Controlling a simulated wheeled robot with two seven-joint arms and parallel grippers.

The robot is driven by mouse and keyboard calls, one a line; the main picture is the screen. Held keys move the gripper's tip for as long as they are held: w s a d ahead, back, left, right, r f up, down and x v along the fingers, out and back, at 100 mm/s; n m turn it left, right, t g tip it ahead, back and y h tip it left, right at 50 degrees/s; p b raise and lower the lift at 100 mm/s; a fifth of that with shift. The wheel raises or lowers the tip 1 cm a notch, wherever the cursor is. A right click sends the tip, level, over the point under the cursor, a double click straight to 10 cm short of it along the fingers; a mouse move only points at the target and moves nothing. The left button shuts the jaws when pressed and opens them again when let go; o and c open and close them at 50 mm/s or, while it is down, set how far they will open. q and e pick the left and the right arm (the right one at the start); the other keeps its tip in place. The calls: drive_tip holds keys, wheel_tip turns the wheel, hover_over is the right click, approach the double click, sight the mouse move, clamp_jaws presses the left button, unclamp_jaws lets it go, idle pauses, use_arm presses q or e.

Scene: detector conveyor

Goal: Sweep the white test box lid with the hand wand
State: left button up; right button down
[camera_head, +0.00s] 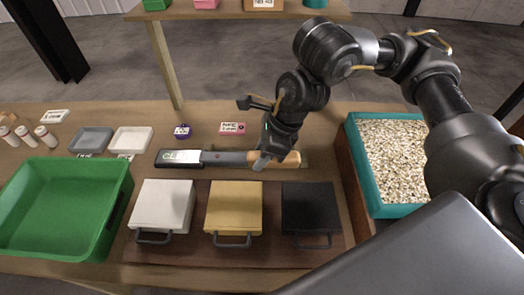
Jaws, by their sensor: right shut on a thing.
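The hand wand (225,159) lies across the table behind the boxes. It has a dark head with a light "CLE..." label at its left end, a grey shaft, and a tan handle (290,159) at its right end. My right gripper (264,161) comes down from above and is shut on the hand wand near where shaft and handle meet. Whether the wand touches the table is hard to tell. The white test box (163,205) has a flat closed lid and a dark front handle. It stands left of the gripper, nearer the front. My left gripper is out of view.
A yellow box (234,207) and a black box (310,208) stand right of the white one on a brown mat (270,262). A green bin (68,205) is at left, a teal-rimmed tray (360,165) of pale pellets at right. Small trays (91,140) lie behind.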

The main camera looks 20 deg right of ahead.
drive_tip(key=shift+w+d+f+n, duration=0.2)
drive_tip(key=shift+d+n, duration=0.05)
drive_tip(key=shift+n, duration=0.35)
drive_tip(key=d+n+g, duration=0.1)
drive_tip(key=n, duration=0.3)
drive_tip(key=w+d+f+n+g, duration=0.1)
drive_tip(key=d+n+g, duration=0.1)
drive_tip(key=n, duration=0.2)
drive_tip(key=w+d+f+n+g, duration=0.1)
drive_tip(key=n, duration=0.2)
drive_tip(key=shift+w+d+f+n+g, duration=0.15)
drive_tip(key=shift+w+d+n+g, duration=0.1)
drive_tip(key=shift+d+n+g, duration=0.15)
